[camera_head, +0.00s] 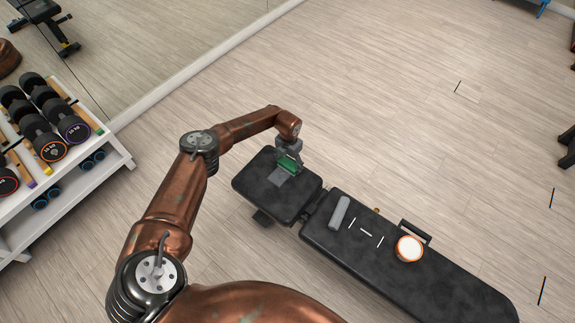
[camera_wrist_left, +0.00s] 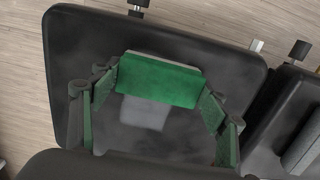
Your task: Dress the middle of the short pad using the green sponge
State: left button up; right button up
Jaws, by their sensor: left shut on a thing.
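The short pad (camera_head: 255,186) is the smaller black section of a bench, left of the long pad in the head view; its dark surface (camera_wrist_left: 75,45) fills much of the left wrist view. My left gripper (camera_head: 289,164) is over the short pad, shut on the green sponge (camera_head: 287,166). In the left wrist view the sponge (camera_wrist_left: 160,80) sits between the two fingers, with a pale edge along its top. A lighter grey patch (camera_wrist_left: 145,113) shows on the pad near the sponge. I cannot tell whether the sponge touches the pad. My right gripper is not in view.
The long pad (camera_head: 440,285) carries a grey roll (camera_head: 339,213), several white marks (camera_head: 366,232) and a round white item with an orange rim (camera_head: 409,248). A dumbbell rack (camera_head: 60,190) stands at the left by a mirror.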

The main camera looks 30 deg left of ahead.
pick_arm(q)
jog(key=shift+w+r, duration=0.1)
dwell(0.3)
jog(key=shift+r+p, duration=0.35)
jog(key=shift+r, duration=0.1)
jog(key=shift+w+f+b, duration=0.25)
jog(key=shift+w+b, duration=0.2)
jog(key=shift+b, duration=0.1)
jog(key=shift+w+d, duration=0.1)
jog(key=shift+w, duration=0.15)
jog(key=shift+w+r, duration=0.1)
jog(key=shift+r, duration=0.05)
jog(key=shift+f+b, duration=0.4)
jog(key=shift+f, duration=0.1)
